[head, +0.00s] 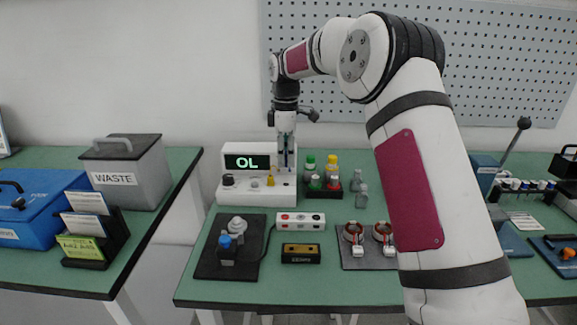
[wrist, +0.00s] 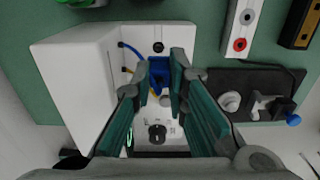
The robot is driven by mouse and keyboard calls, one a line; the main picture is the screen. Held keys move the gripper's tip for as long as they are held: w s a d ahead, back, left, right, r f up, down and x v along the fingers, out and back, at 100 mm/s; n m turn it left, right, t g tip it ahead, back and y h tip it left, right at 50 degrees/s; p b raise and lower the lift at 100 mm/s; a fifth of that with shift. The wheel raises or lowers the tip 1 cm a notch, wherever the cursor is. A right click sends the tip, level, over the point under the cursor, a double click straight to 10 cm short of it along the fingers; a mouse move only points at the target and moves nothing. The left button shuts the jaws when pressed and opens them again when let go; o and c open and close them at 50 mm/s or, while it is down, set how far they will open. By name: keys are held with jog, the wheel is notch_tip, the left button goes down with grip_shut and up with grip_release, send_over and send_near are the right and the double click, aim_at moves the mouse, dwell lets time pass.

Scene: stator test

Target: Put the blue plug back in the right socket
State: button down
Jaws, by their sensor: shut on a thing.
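My gripper (head: 285,166) is over the right part of the white meter (head: 232,190), whose display reads OL. In the wrist view, my gripper (wrist: 160,82) is shut on the blue plug (wrist: 159,73), which sits between its fingertips. A blue cable (wrist: 131,48) runs from the meter's side toward the plug. A round black socket (wrist: 158,47) shows on the meter's face just beyond the plug, apart from it in the picture. A yellow plug (head: 270,181) stands on the meter's front. The plug's lower end and any socket below it are hidden.
A box with red and black sockets (head: 301,219) and a yellow-black device (head: 300,253) lie in front of the meter. A dark plate with a clamp (head: 228,265) is at front left. Several capped bottles (head: 332,168) stand close at the right.

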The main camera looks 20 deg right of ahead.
aim_at(286, 164)
jog(key=shift+w, duration=0.1)
jog(key=shift+f, duration=0.1)
dwell(0.3)
jog(key=shift+f+b, duration=0.6)
jog(key=shift+f, duration=1.4)
jog(key=shift+f, duration=1.15)
dwell(0.5)
jog(key=c, duration=1.5)
grip_release()
jog(key=shift+r, duration=0.1)
